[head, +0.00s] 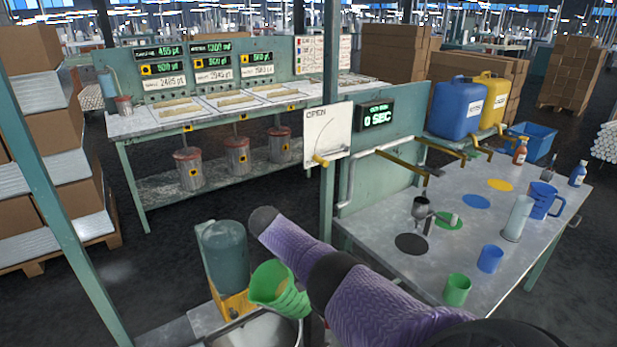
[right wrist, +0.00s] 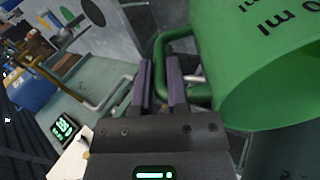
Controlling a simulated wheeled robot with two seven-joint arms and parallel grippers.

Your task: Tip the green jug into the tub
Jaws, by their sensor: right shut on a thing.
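The green jug (head: 292,298) is held in the air at the bottom middle of the head view, tilted with its mouth toward the upper left; a tan patch shows inside. In the right wrist view the jug (right wrist: 255,60) fills the upper right. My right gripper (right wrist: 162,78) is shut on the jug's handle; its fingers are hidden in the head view. A grey-rimmed basin (head: 252,334), perhaps the tub, lies below the jug and is partly cut off. I cannot tell whether anything is pouring. My left gripper is not in view.
A grey-green container (head: 223,252) on a yellow base stands left of the jug. The right-hand table (head: 380,222) holds green (head: 457,290) and blue (head: 490,259) cups, a blue jug (head: 543,200) and bottles. A green post (head: 328,190) rises behind my arm.

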